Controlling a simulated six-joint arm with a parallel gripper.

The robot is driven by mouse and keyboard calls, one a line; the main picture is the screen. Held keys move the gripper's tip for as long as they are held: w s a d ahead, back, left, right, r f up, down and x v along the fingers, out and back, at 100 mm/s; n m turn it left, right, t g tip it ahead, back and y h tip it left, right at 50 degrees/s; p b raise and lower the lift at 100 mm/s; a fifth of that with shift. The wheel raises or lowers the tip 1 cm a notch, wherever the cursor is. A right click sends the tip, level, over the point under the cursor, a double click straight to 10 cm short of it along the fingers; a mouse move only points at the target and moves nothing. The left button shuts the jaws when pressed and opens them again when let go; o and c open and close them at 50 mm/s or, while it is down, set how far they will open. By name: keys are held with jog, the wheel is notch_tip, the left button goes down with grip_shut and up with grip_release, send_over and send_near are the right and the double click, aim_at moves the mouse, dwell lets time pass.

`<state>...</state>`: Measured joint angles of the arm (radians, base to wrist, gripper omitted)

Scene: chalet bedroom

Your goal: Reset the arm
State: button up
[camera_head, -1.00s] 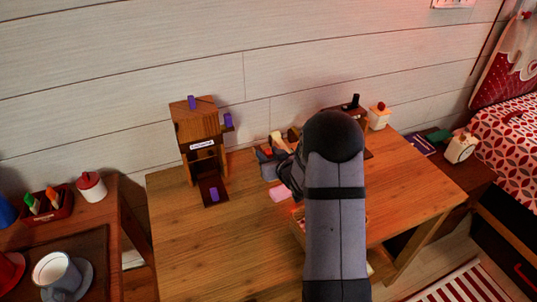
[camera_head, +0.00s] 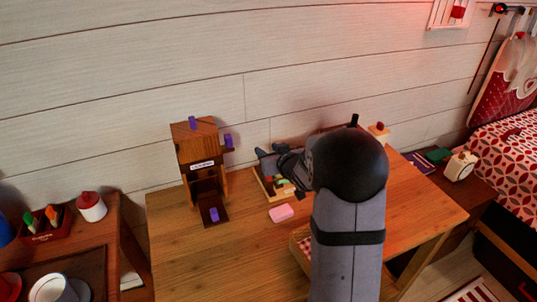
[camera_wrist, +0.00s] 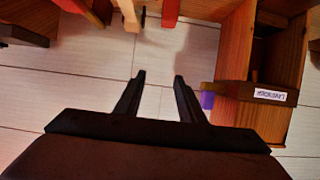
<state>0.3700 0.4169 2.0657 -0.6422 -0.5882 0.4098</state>
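My gripper (camera_head: 264,158) is raised above the back of the wooden table (camera_head: 180,250). In the wrist view my gripper (camera_wrist: 160,77) has its two dark fingers apart with nothing between them. The small wooden house-like stand (camera_head: 196,145) is left of my gripper, apart from it, with a pale label on its front. Purple blocks sit on its top (camera_head: 192,123), its right side (camera_head: 228,140) and its front ledge (camera_head: 214,214). In the wrist view the labelled stand (camera_wrist: 240,108) appears upside down at the right. My arm hides part of the table.
A pink block (camera_head: 281,213) lies on the table. A shallow wooden tray (camera_head: 265,187) with coloured pieces is below my gripper, and an open box (camera_head: 300,245) is partly behind my arm. The table's left front is clear. A side table holds a mug (camera_head: 50,288) and a red-lidded jar (camera_head: 91,206).

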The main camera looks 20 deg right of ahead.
jog(key=shift+s, duration=0.1)
dwell(0.3)
jog(key=shift+s+a+r+p, duration=0.1)
jog(key=shift+s+a+p, duration=0.05)
jog(key=shift+s+p, duration=0.2)
jog(key=s+a+g+p, duration=0.3)
jog(key=s+a+g, duration=0.1)
jog(key=s, duration=0.7)
jog(key=s+a+g+p, duration=0.3)
jog(key=s+a+g, duration=0.1)
jog(key=s, duration=0.8)
jog(key=s+a+g+p, duration=0.2)
jog(key=s+a+g, duration=0.3)
jog(key=s, duration=0.6)
jog(key=shift+s+f+p, duration=0.2)
jog(key=shift+f+p, duration=0.1)
jog(key=shift+p, duration=0.1)
